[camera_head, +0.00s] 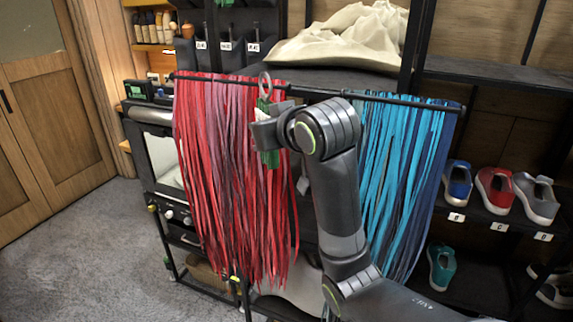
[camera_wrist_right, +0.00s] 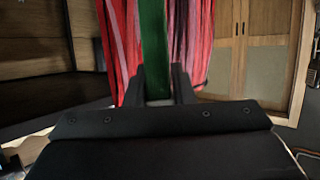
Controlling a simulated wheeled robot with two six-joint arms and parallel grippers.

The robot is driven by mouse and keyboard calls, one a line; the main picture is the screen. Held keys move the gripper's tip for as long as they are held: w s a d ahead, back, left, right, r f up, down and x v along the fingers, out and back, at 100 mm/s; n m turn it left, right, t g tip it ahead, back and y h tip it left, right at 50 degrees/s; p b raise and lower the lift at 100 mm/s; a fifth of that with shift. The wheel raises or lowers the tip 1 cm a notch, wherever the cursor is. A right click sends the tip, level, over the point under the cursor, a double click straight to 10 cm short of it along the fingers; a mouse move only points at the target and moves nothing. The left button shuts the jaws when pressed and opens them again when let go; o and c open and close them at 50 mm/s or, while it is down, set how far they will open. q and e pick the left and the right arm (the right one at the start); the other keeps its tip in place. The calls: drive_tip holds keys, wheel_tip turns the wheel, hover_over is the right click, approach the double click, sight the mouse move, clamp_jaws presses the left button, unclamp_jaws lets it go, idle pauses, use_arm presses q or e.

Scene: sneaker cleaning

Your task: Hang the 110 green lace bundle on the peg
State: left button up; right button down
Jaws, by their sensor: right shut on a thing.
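The green lace bundle (camera_head: 270,158) hangs upright from a pale metal ring (camera_head: 265,84), in front of the red laces. My right gripper (camera_head: 268,132) is shut on the bundle below the ring. In the right wrist view the green strip (camera_wrist_right: 153,38) stands between the two fingers (camera_wrist_right: 157,85). The ring overlaps the dark horizontal rail (camera_head: 318,93). I cannot tell whether it is around a peg or only in front of one. No single peg is clear. My left gripper is not in view.
Red and pink laces (camera_head: 205,150) hang left on the rail, blue laces (camera_head: 385,160) right. My right arm covers the middle between them. A shelf with cream cloth (camera_head: 345,40) is above. Several shoes, including a red one (camera_head: 494,188), stand on the right shelf. Open carpet (camera_head: 80,240) lies left.

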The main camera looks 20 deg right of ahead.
drive_tip(key=a+r+n+y+p, duration=0.1)
drive_tip(key=a+r+p, duration=0.15)
drive_tip(key=r, duration=1.25)
drive_tip(key=a+r+y+p, duration=0.1)
drive_tip(key=r+p, duration=0.3)
drive_tip(key=r, duration=1.2)
drive_tip(key=w+d+f+p, duration=0.2)
drive_tip(key=w+d, duration=0.4)
drive_tip(key=w, duration=0.2)
drive_tip(key=shift+w+d+g+p, duration=0.15)
drive_tip(key=shift+d+g+p, duration=0.15)
drive_tip(key=shift+p, duration=0.1)
drive_tip(key=c, duration=1.1)
unclamp_jaws()
drive_tip(key=shift+a, duration=0.1)
drive_tip(key=shift+c, duration=0.2)
